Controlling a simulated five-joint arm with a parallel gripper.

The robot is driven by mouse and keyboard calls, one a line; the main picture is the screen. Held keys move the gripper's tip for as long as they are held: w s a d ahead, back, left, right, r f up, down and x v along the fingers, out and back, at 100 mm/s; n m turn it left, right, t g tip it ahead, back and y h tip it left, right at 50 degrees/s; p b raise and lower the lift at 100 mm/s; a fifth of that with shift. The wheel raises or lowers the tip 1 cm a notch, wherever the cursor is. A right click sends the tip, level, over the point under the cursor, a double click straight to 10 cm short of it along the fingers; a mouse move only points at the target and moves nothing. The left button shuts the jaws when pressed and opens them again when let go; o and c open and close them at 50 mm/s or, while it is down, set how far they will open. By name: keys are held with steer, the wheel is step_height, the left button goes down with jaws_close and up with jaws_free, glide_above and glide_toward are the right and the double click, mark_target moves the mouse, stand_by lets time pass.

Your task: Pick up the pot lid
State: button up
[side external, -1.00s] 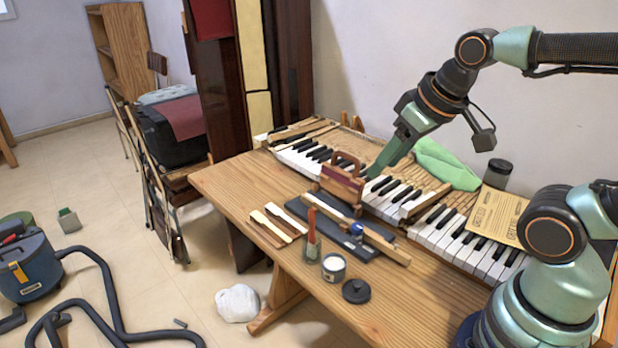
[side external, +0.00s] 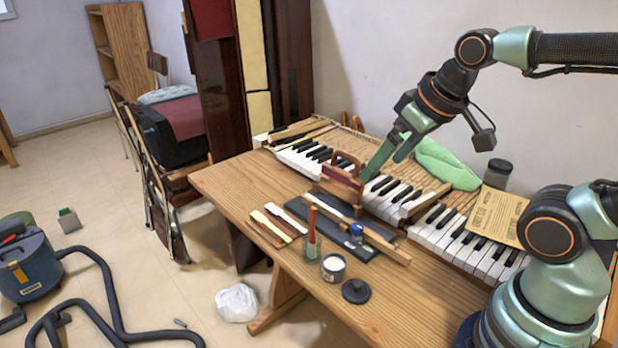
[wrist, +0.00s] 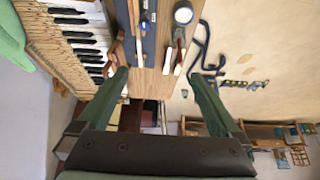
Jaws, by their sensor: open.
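The pot lid (side external: 356,291) is a small dark disc with a knob, lying on the wooden table near its front edge. It is beside the open pot (side external: 334,267), which has white contents; the pot also shows at the top of the wrist view (wrist: 183,14). I cannot make out the lid in the wrist view. My gripper (side external: 384,167) is open and empty, with its green fingers above the piano keys behind the wooden-handled block. It is well behind and above the lid. In the wrist view the fingers (wrist: 158,76) are spread wide with nothing between them.
Near the lid are a glass of tools (side external: 312,246) and a dark tray (side external: 345,230) with a wooden bar. The handled block (side external: 341,184) stands close to my fingers. Piano keys (side external: 470,246) and a green cloth (side external: 445,163) lie behind. The table's front right is clear.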

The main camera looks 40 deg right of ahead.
mark_target(357, 282)
steer(key=shift+s+a+f+n+g, duration=0.1)
steer(key=shift+a+f+n+g, duration=0.55)
steer(key=shift+f, duration=3.5)
steer(key=shift+s+a+f+n+g, duration=0.1)
steer(key=shift+a+f+g, duration=1.1)
steer(key=shift+f, duration=2.9)
steer(key=shift+s+a+f+n+g, duration=0.1)
steer(key=shift+a+f+n+g, duration=0.55)
steer(key=shift+f, duration=3.5)
steer(key=shift+a+m+g, duration=0.25)
steer(key=shift+m+g, duration=0.05)
steer(key=c, duration=1.3)
steer(key=shift+o, duration=0.2)
steer(key=shift+r, duration=0.15)
step_height(357, 282, up, 19)
steer(key=shift+w+f+n, duration=0.7)
steer(key=shift+w+f, duration=0.35)
steer(key=shift+f, duration=1.4)
steer(key=shift+w+f+n, duration=0.7)
steer(key=shift+w+f, duration=0.35)
steer(key=shift+f, duration=1.35)
steer(key=shift+w+f+n, duration=0.7)
steer(key=shift+w+f, duration=0.35)
steer(key=shift+f, duration=1.4)
